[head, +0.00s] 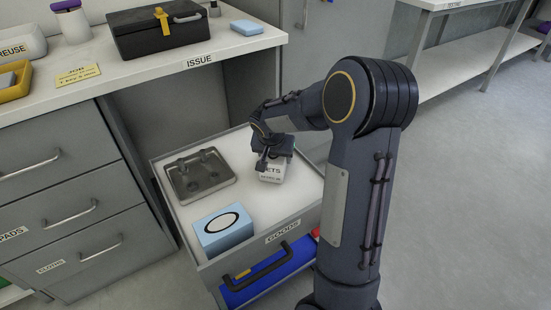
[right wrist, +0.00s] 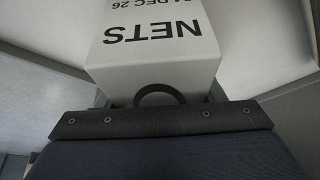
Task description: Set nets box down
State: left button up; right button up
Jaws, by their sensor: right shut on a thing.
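The white nets box (head: 270,173), lettered NETS, is at the far right part of the open drawer marked GOODS (head: 311,216). My right gripper (head: 274,152) comes down over its top and is shut on it. In the right wrist view the nets box (right wrist: 158,50) sits right against the gripper, its label upside down with a date under the name. Whether the box's bottom touches the drawer is hard to tell. My left gripper is not in view.
The counter marked ISSUE (head: 222,50) carries a black toolbox (head: 160,35).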

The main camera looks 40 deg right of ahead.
jog(key=shift+f, duration=0.15)
jog(key=o, duration=1)
